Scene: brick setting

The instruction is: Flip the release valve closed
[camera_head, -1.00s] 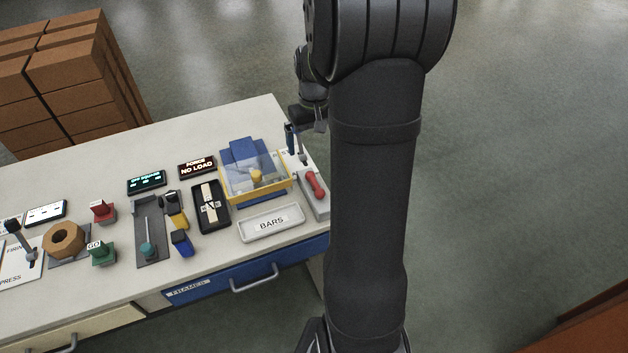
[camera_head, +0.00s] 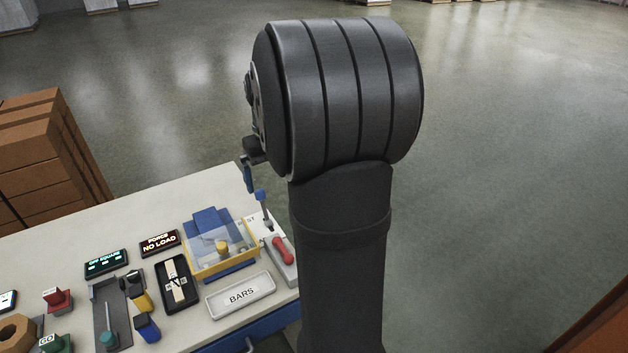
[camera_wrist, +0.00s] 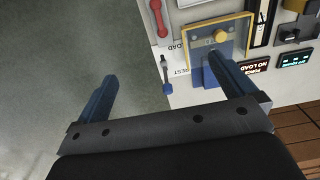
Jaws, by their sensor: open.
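A red-handled lever (camera_head: 283,250) lies on a grey base at the bench's right end; part of it shows at the top of the wrist view (camera_wrist: 160,18). Beside it a thin grey lever with a blue tip (camera_head: 260,195) stands up; it also shows in the wrist view (camera_wrist: 167,89), next to printed lettering. No label tells me which is the release valve. My gripper (camera_wrist: 162,70) is open and empty, its blue fingers spread left and right of the blue-tipped lever in the wrist view. In the head view one blue finger (camera_head: 248,179) shows just above that lever; my arm hides the rest.
A yellow-framed clear-covered box (camera_head: 222,270) stands left of the levers, with a white BARS tray (camera_head: 241,295) in front. A NO LOAD display (camera_head: 159,242) and a black tray (camera_head: 177,283) are further left. Stacked bricks (camera_head: 35,150) stand behind. Right of the bench is open floor.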

